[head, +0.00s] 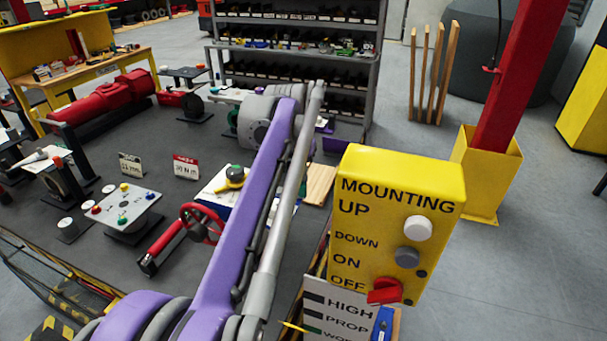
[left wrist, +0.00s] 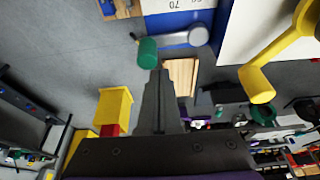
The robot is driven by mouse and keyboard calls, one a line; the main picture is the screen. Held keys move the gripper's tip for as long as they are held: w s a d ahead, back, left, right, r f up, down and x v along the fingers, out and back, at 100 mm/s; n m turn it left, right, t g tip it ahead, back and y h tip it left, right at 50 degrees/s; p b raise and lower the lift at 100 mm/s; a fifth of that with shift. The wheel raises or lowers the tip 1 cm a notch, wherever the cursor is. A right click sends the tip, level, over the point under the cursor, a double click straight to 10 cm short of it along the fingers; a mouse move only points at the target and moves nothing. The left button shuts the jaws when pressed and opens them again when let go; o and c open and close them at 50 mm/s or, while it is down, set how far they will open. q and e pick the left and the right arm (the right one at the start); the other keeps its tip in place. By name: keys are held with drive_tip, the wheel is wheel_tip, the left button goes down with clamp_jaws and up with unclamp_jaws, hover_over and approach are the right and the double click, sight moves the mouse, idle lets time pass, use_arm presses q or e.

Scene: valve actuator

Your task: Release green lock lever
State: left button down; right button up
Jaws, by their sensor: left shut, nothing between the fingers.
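In the left wrist view, a lever with a green grip (left wrist: 147,51) and a grey arm with a round pivot (left wrist: 198,36) sits at the edge of a blue-sided, white-faced block (left wrist: 180,22). I take it to be the green lock lever. My left gripper (left wrist: 160,73) is shut and empty, its dark fingertips close beside the grip; I cannot tell whether they touch. A yellow lever (left wrist: 258,82) with a green knob (left wrist: 262,115) is to the right. It also shows in the head view (head: 236,178). There my purple arm hides the lock lever and left gripper. My right gripper is not in view.
In the head view, a yellow control box (head: 400,215) stands right of my arm. A red handwheel (head: 201,224) and a button panel (head: 125,208) are left of it. Shelving (head: 295,65) is behind. A red post (head: 520,80) stands in a yellow base (head: 487,180).

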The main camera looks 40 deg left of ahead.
use_arm(q)
drive_tip(key=v, duration=1)
drive_tip(key=shift+s+r+p, duration=0.15)
drive_tip(key=shift+r+p, duration=0.2)
drive_tip(key=shift+p, duration=0.1)
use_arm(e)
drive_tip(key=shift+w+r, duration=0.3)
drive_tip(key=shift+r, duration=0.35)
use_arm(q)
drive_tip(key=shift+s+d+f, duration=0.1)
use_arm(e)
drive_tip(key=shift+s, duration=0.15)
